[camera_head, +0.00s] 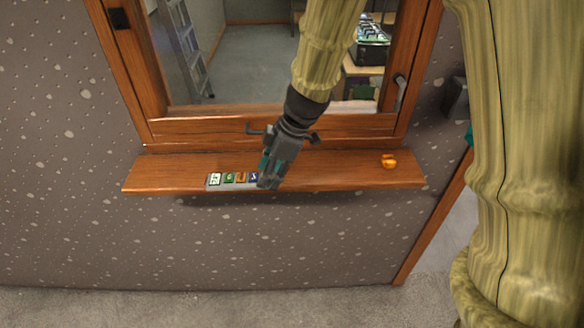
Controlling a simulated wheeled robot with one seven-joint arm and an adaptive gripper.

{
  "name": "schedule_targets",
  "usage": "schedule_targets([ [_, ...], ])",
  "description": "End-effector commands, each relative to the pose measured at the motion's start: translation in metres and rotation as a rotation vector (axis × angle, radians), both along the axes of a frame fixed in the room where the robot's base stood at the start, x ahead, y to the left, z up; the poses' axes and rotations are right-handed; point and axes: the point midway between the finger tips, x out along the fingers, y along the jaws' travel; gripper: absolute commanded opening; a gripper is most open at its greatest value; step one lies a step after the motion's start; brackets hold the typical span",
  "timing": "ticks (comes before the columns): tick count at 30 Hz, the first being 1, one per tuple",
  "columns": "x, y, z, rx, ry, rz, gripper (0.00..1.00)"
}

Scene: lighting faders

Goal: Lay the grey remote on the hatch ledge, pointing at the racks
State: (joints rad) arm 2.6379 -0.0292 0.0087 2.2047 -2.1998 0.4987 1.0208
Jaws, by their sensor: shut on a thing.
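The hatch ledge (330,175) is a brown wooden shelf below a wood-framed window. A flat grey strip with several coloured, marked squares, which looks like the grey remote (229,181), is at the ledge's front edge, left of centre. It lies lengthwise along the ledge. My gripper (268,183) points down and is shut on its right end, which the fingers hide. I cannot tell whether the remote rests fully on the ledge or is just above it. Which end is its front is unclear.
Small orange objects (388,160) sit on the ledge at right. The window frame (422,75) rises behind, with a handle (400,90) at right. Beyond it are a ladder (183,45) and dark equipment with coloured parts (373,48) on a table. The ledge's left end is clear.

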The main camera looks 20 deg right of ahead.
Motion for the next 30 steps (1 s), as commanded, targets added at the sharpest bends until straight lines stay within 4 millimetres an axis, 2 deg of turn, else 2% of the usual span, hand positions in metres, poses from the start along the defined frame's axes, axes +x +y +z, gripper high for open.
schedule_targets([
  [9,0.034,-0.054,-0.008,0.002,-0.001,-0.001,0.17],
  [13,0.044,-0.069,-0.009,0.002,-0.001,0.000,0.17],
  [20,0.049,-0.077,-0.013,0.000,0.001,0.000,0.17],
  [30,0.048,-0.076,-0.042,0.001,0.001,0.000,0.17],
])
